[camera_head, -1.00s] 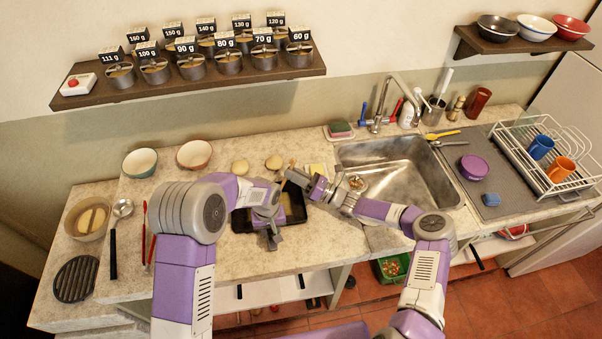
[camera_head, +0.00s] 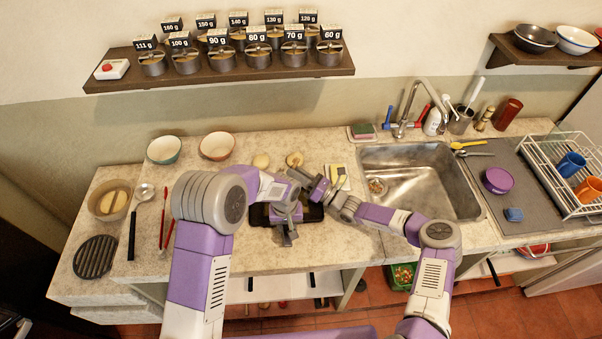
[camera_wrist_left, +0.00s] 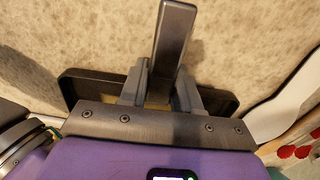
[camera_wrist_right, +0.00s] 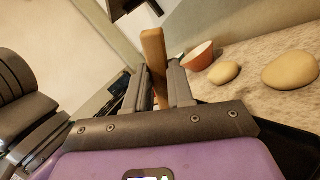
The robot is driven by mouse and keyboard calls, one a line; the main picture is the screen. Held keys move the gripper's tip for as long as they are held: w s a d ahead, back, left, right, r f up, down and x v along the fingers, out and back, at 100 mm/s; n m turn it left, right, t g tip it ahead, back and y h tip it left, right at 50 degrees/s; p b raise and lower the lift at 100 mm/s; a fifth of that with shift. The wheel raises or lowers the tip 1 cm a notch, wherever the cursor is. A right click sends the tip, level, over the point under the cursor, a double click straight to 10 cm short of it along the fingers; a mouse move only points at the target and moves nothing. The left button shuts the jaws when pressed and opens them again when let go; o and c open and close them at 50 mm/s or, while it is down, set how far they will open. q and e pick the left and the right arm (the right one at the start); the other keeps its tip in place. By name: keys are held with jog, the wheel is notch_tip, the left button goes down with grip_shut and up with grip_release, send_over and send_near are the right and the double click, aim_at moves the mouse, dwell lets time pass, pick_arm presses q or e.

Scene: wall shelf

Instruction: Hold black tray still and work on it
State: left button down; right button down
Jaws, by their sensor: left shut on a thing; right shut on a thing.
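The black tray (camera_head: 258,214) lies on the worktop, largely hidden by my arms; its dark rim also shows in the left wrist view (camera_wrist_left: 80,82). My left gripper (camera_head: 288,222) is at its front side, shut on a grey bar (camera_wrist_left: 174,45) that looks like the tray's handle. Something yellowish shows in the tray between the fingers. My right gripper (camera_head: 308,181) is over the tray's back side, shut on a wooden handle (camera_wrist_right: 154,55) that stands up from the fingers. The far end of this tool is hidden.
Two bowls (camera_head: 164,150) (camera_head: 216,146) stand back left. The sink (camera_head: 425,185) is to the right.

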jog(key=shift+a+f, duration=0.1)
jog(key=shift+a, duration=1.5)
jog(key=shift+w+d, duration=0.65)
jog(key=shift+d, duration=7)
jog(key=w+a, duration=0.1)
jog(key=a, duration=1.4)
jog(key=shift+w+a, duration=0.15)
jog(key=shift+w, duration=0.05)
notch_tip(320, 180, up, 6)
jog(key=shift+r, duration=1.55)
